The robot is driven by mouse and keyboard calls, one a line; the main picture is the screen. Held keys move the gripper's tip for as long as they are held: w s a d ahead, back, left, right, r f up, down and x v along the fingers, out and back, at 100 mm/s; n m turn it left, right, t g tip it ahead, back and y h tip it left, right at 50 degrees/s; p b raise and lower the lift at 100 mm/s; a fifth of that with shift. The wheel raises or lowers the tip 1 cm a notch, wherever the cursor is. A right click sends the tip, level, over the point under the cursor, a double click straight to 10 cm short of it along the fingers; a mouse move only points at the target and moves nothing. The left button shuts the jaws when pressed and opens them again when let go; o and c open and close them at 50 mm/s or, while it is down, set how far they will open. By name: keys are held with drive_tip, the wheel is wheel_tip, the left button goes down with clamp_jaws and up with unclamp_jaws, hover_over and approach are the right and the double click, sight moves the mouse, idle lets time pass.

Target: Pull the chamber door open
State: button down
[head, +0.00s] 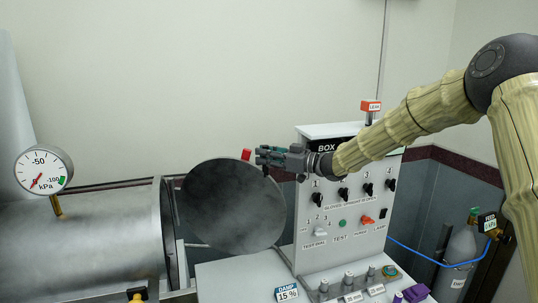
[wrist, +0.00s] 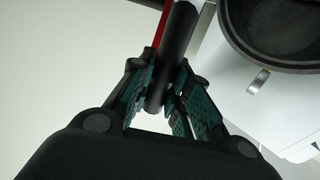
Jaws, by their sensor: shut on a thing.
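The chamber (head: 105,240) is a grey metal cylinder lying on its side at the left of the head view. Its round dark door (head: 230,205) stands apart from the chamber's right end, swung out at an angle. My gripper (head: 264,158) is at the door's upper right edge, near a red piece (head: 246,154). In the wrist view my gripper (wrist: 163,88) is shut on a dark round bar, the door handle (wrist: 176,50), with a red strip beside it. The fingers hide part of the bar.
A control panel (head: 345,235) with knobs and switches stands right of the door, behind my arm. A gauge (head: 43,170) rises over the chamber. A grey gas cylinder (head: 457,262) stands at the far right. A dark round opening (wrist: 285,30) shows in the wrist view.

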drive_tip(key=shift+w+d+n+g, duration=0.2)
drive_tip(key=shift+w+n+g, duration=0.15)
drive_tip(key=shift+w, duration=0.25)
drive_tip(key=c, duration=1.3)
unclamp_jaws()
drive_tip(key=v, duration=1.2)
drive_tip(key=shift+f, duration=0.15)
